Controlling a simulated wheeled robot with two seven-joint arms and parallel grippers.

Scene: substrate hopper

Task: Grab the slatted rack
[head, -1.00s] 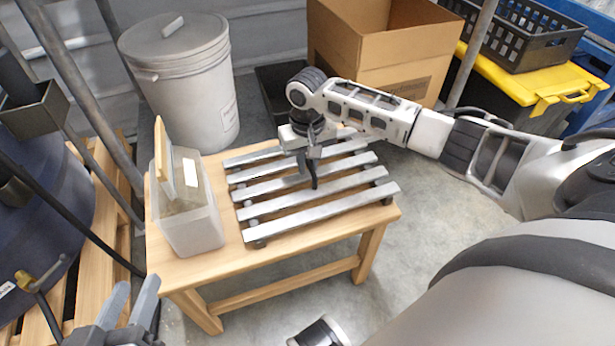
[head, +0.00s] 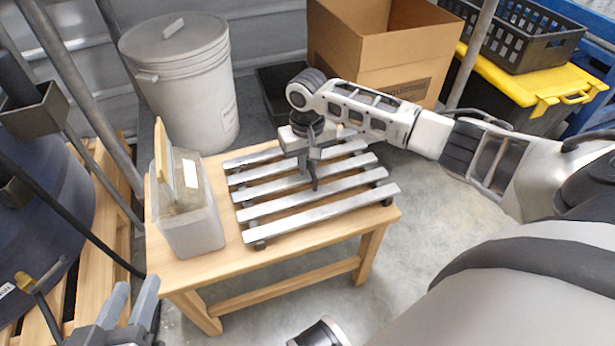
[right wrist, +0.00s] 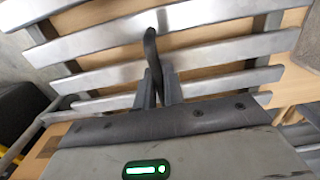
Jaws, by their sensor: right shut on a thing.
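The slatted rack (head: 310,208), with several grey metal slats on dark cross bars, lies flat on the wooden table (head: 205,272). It also fills much of the right wrist view (right wrist: 215,50). My left gripper (head: 132,300) is at the lower left, in front of the table, with fingers apart and empty.
A translucent bin (head: 192,225) with a wooden-edged piece in it stands left of the rack on the table. A lidded bucket (head: 185,95), a cardboard box (head: 385,60) and a yellow-lidded tote (head: 530,80) stand behind. Floor right of the table is clear.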

